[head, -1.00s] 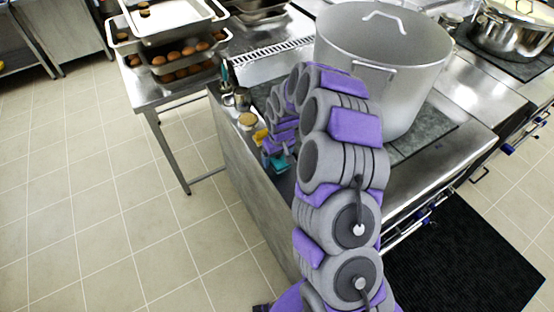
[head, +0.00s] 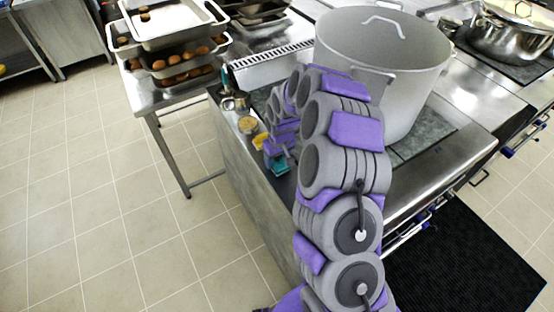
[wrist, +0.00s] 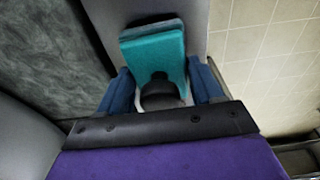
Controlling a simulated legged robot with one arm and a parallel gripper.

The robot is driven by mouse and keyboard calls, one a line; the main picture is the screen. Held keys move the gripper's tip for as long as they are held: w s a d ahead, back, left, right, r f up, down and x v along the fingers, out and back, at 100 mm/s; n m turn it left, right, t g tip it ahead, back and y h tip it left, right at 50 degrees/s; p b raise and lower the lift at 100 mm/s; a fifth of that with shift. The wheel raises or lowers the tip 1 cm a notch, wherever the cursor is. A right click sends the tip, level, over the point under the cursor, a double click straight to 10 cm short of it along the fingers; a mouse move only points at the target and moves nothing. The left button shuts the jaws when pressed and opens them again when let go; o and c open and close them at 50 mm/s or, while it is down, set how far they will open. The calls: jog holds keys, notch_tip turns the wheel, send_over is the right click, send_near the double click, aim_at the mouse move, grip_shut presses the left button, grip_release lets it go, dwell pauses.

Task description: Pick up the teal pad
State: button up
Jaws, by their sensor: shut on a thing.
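The teal pad (wrist: 155,50) is between the two blue fingers of my gripper (wrist: 165,85) in the wrist view. My gripper is shut on it. The pad has a grey layer along its far edge. In the head view a small part of the teal pad (head: 278,167) shows beside my gripper (head: 275,150), at the left edge of the steel counter. My arm hides much of the area around it. I cannot tell whether the pad touches the counter.
A large stockpot (head: 405,90) stands on the stove to the right of my arm. A jar (head: 247,124) and a yellow object (head: 261,140) are close to my gripper on the counter. Trays of brown rolls (head: 175,62) stand at the back left. The tiled floor is open at left.

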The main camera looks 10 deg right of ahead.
notch_tip(320, 180, up, 3)
jog(key=shift+f+p, duration=0.2)
jog(key=shift+p, duration=0.15)
jog(key=s+d, duration=0.1)
jog(key=d, duration=0.4)
jog(key=s+d+r+p, duration=0.1)
jog(key=d, duration=0.4)
jog(key=s+d+p, duration=0.1)
jog(key=s+d, duration=0.1)
jog(key=d, duration=0.3)
jog(key=shift+d+r, duration=0.2)
jog(key=shift+d, duration=0.1)
